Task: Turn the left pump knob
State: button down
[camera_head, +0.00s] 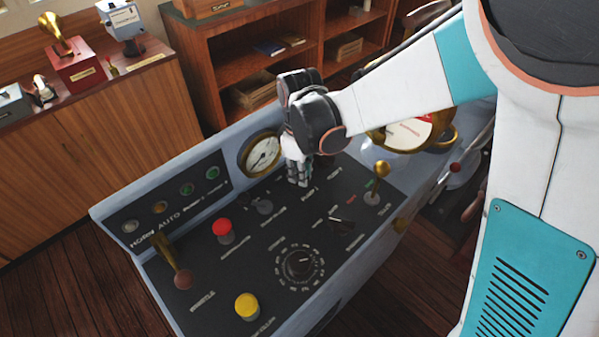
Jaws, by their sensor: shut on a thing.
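My gripper (298,182) points down onto the dark top panel of the console, just above a label that seems to read "PUMP 1". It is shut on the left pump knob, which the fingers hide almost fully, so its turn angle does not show. A second pump label lies just to the right, and the knob above it is mostly hidden behind my wrist.

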jog(key=shift+n, duration=0.7)
jog(key=c, duration=1.7)
grip_release()
jog(key=shift+o, duration=0.2)
notch_tip(320, 180, up, 8)
jog(key=shift+f, duration=0.25)
